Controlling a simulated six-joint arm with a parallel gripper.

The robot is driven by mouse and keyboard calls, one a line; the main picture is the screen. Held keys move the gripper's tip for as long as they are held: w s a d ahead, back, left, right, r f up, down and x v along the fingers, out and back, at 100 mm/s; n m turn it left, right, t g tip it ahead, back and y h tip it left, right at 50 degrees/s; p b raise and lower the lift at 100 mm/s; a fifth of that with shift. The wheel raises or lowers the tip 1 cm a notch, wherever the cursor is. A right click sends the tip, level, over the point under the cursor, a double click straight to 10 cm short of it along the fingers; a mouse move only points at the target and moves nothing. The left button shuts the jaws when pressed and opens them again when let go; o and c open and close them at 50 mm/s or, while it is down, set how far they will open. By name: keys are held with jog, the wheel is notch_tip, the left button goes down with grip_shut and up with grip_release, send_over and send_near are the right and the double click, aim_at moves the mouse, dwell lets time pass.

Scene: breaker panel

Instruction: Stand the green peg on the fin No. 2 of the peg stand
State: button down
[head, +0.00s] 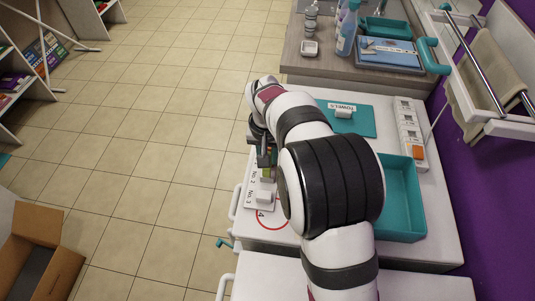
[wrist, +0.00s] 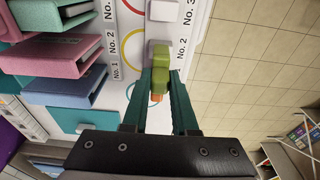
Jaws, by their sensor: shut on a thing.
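In the wrist view the green peg (wrist: 177,80) is between the two fingers of my gripper (wrist: 168,78), which is shut on it. An orange piece (wrist: 156,97) shows just behind the peg; I cannot tell what it belongs to. The peg stand (head: 264,197) is white, with number labels along its edge. In the wrist view a pale block by the No. 2 label (wrist: 159,47) lies just past the peg, and another by No. 3 (wrist: 163,10) is farther off. I cannot tell whether the peg touches the stand. My arm hides part of the stand in the head view.
A teal open bin (head: 402,205) stands right of my arm. A teal plate (head: 352,120) and a white switch strip (head: 408,128) lie behind. A red ring (head: 270,226) marks the white top near the stand. Coloured binder-like blocks (wrist: 65,55) show in the wrist view.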

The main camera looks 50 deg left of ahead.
jog(key=shift+f, duration=2.25)
jog(key=c, duration=0.6)
grip_release()
jog(key=r, duration=0.5)
jog(key=s+d+r, duration=0.1)
jog(key=r, duration=0.9)
jog(key=shift+s+d+r, duration=0.2)
jog(key=shift+d+r, duration=0.05)
jog(key=shift+r, duration=0.1)
